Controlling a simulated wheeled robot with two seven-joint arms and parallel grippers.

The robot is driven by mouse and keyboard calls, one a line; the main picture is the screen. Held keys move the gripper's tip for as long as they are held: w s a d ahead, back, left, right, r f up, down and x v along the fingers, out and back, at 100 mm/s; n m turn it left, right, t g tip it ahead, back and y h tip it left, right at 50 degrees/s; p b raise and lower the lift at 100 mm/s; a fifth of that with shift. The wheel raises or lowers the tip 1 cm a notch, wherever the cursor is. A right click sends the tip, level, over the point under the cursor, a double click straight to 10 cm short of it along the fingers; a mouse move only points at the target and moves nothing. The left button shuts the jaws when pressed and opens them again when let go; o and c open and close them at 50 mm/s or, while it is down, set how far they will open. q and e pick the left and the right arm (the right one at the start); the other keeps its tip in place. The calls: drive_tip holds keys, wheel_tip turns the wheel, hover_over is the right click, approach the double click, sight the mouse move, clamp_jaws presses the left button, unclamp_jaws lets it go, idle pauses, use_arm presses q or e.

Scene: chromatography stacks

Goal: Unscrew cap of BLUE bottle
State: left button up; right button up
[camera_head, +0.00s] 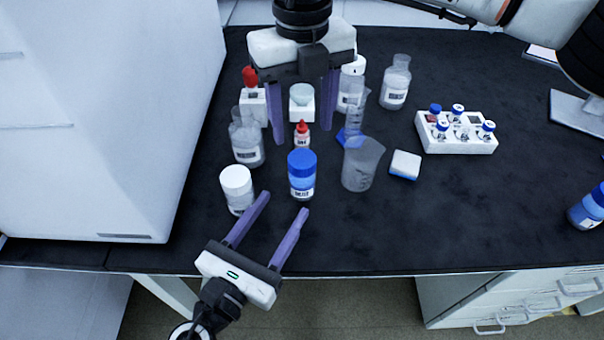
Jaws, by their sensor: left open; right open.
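A blue bottle with a blue cap (302,175) stands upright on the black bench, in the middle of a group of labware. Its cap is on top. My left gripper (284,202) is open and empty, low in the picture, with its fingertips just in front of the bottle and apart from the cap as far as I can see. My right gripper (306,138) is open above and behind the bottle, its fingers pointing down on either side of a small red-capped dropper bottle (302,136). Another blue-capped bottle (588,208) stands at the far right edge.
A white-capped jar (237,190) is left of the bottle and a clear beaker (362,165) right of it. Several clear bottles stand behind. A white vial rack (457,139) is on the right. A large white machine (100,120) fills the left.

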sight(295, 187)
use_arm(q)
drive_tip(key=x, duration=0.7)
drive_tip(key=shift+w+d, duration=0.1)
drive_tip(key=shift+w, duration=0.2)
clamp_jaws()
use_arm(e)
drive_tip(key=m, duration=1.1)
drive_tip(key=shift+a+m, duration=0.1)
drive_tip(key=shift+m, duration=0.2)
drive_tip(key=m, duration=1)
drive_tip(key=shift+m, duration=0.3)
drive_tip(key=shift+f, duration=4.05)
